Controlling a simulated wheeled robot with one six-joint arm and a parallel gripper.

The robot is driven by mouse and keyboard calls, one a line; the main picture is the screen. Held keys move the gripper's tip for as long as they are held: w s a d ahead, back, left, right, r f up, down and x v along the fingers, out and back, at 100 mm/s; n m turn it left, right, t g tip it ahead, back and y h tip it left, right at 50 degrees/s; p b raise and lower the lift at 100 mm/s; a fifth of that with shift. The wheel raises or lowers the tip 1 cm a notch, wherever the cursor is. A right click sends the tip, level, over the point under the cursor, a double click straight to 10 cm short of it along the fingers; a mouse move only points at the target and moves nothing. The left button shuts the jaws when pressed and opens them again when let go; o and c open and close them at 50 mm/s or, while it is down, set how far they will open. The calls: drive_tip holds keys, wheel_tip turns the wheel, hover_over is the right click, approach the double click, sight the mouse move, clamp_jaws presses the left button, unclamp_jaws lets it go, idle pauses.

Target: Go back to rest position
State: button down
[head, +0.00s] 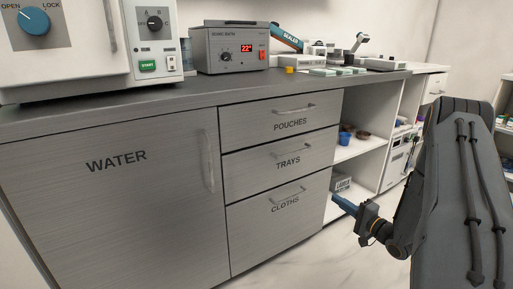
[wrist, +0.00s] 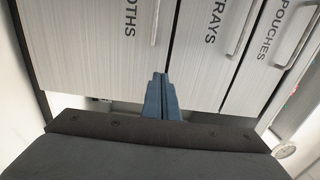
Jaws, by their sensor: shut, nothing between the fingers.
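My gripper (head: 343,203) is low in front of the cabinet, at the right side of the CLOTHS drawer (head: 277,222) in the head view. Its two blue fingers are together and hold nothing. In the wrist view the shut fingers (wrist: 161,97) point toward the drawer fronts, which appear turned sideways. I cannot tell whether the fingertips touch the CLOTHS drawer front. My arm runs from the gripper to the right edge region of the head view.
The POUCHES drawer (head: 279,121), TRAYS drawer (head: 281,159) and WATER door (head: 120,190) look closed. Open shelves (head: 357,149) with small cups stand right of the drawers. Floor is free below the gripper.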

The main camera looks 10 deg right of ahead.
drive_tip(key=a+r+n+g+h, duration=0.7)
drive_tip(key=a+r+n, duration=0.1)
drive_tip(key=a+r, duration=0.25)
drive_tip(key=s+a+r+n+g, duration=0.1)
drive_tip(key=s+a+n+g, duration=0.1)
drive_tip(key=s+a, duration=0.45)
drive_tip(key=s+a+r+n+g, duration=0.1)
drive_tip(key=s+a+n+g, duration=0.2)
drive_tip(key=s, duration=0.7)
drive_tip(key=s+a+r+n+g, duration=0.1)
drive_tip(key=s+a+r+g, duration=0.1)
drive_tip(key=s+a, duration=0.5)
drive_tip(key=s+a+n+g+y, duration=0.1)
drive_tip(key=s+a+n, duration=0.2)
drive_tip(key=s+a, duration=0.5)
drive_tip(key=s+a+n+g, duration=0.25)
drive_tip(key=s+a, duration=0.25)
drive_tip(key=a, duration=0.5)
drive_tip(key=d+r+m+p, duration=0.2)
drive_tip(key=d+r+p, duration=0.7)
drive_tip(key=r+p, duration=0.4)
drive_tip(key=s+d+r+m+p, duration=0.1)
drive_tip(key=d+r+m+p, duration=0.2)
drive_tip(key=d+r+p, duration=0.7)
wheel_tip(320, 180, up, 3)
drive_tip(key=p, duration=0.4)
drive_tip(key=shift+m+t, duration=0.35)
drive_tip(key=shift+f, duration=0.1)
